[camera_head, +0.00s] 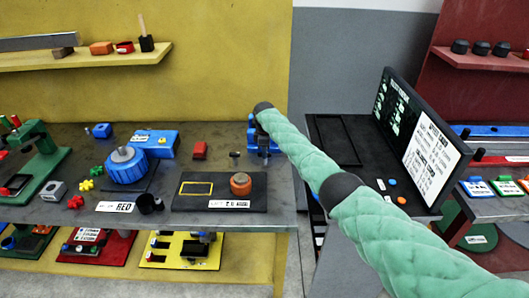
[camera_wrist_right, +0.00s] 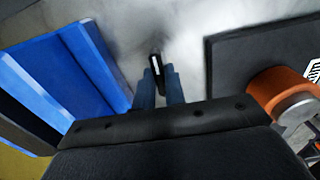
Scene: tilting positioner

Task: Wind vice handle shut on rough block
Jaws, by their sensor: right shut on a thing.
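My right arm reaches in from the right in a green sleeve. Its gripper (camera_wrist_right: 158,90) is shut on a small dark piece with a white face (camera_wrist_right: 155,64), held at the fingertips. I cannot tell for sure that this is the vice handle. A blue body (camera_wrist_right: 62,72) stands left of the fingers in the wrist view, apart from them. In the head view, blue parts (camera_head: 262,142) show under the end of my arm at the bench's right; the arm partly hides them. I cannot make out the vice jaws or a rough block in them. My left gripper is not in view.
A black board (camera_head: 205,200) with an orange knob (camera_head: 240,184) lies in front of the gripper; the knob shows in the wrist view (camera_wrist_right: 285,96).

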